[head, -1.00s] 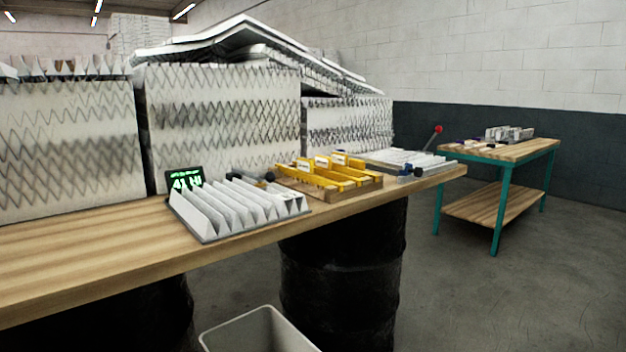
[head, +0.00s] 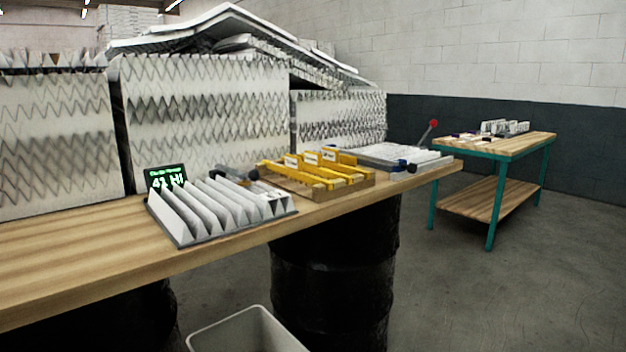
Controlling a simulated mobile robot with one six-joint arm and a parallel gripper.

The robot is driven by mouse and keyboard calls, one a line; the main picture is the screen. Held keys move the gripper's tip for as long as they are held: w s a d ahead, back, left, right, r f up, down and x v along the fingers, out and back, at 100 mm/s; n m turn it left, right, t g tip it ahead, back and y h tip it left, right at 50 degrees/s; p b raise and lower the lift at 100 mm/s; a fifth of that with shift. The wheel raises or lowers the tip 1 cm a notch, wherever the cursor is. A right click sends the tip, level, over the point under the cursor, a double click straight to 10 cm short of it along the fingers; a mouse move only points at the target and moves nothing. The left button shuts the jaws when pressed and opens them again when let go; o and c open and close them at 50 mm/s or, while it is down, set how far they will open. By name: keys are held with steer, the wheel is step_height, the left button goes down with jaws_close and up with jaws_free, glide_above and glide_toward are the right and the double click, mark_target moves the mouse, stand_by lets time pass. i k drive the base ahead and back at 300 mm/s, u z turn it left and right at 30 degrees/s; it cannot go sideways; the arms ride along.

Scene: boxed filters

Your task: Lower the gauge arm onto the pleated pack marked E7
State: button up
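A white pleated pack (head: 205,212) lies in a dark tray on the wooden bench, left of the middle. A small black display (head: 165,178) with green text, apparently "41 HI", stands behind its left end. A dark bar-like part (head: 236,174) shows behind the pack; I cannot tell whether it is the gauge arm. A flatter white pleated piece (head: 385,156) lies at the bench's right end, near a lever with a red knob (head: 433,124). I cannot read an E7 mark on any pack. My gripper is not in view.
A wooden tray with yellow dividers (head: 318,172) sits right of the pack. Large pleated blocks (head: 205,120) stand along the back. Black drums (head: 335,270) support the bench, and a grey bin (head: 245,330) stands below. A green-legged table (head: 490,190) is at right; floor between is clear.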

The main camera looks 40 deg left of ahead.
mark_target(253, 175)
steer(key=z, duration=0.2)
steer(key=k, duration=0.5)
steer(key=z, duration=0.7)
steer(key=k, duration=0.15)
steer(key=u, duration=2.7)
steer(key=i, duration=0.15)
steer(key=u, duration=0.15)
